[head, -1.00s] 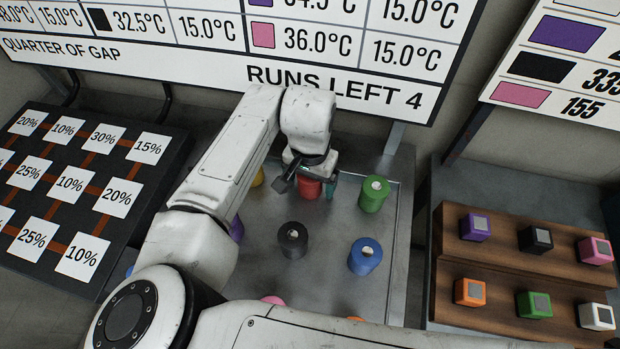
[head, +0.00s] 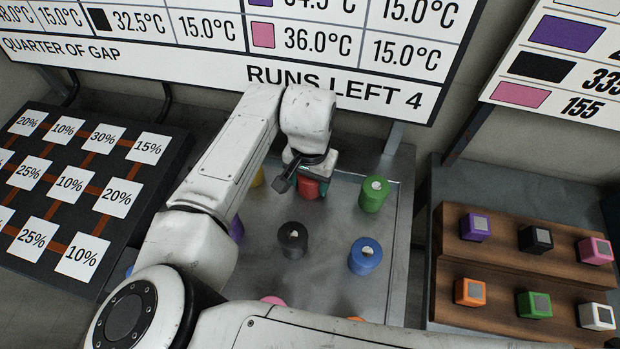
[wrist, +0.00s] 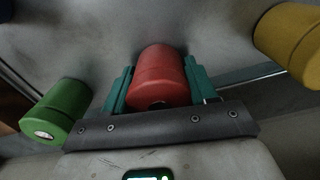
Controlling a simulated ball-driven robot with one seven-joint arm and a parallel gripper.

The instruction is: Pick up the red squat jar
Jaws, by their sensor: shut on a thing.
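The red squat jar (head: 308,189) is on the metal tray at the back, partly hidden by my gripper in the head view. In the wrist view the red jar (wrist: 159,75) sits between the two teal fingers. My gripper (wrist: 158,90) is shut on the jar, one finger against each side. In the head view my gripper (head: 309,182) is at the jar from above. I cannot tell whether the jar's base is off the tray.
On the tray (head: 325,270), a green jar (head: 374,196) stands right of the red one, a black jar (head: 293,241) and blue jar (head: 365,257) nearer. A yellow jar (wrist: 290,42) is on the other side. Coloured cubes stand on a wooden rack (head: 500,262) at right.

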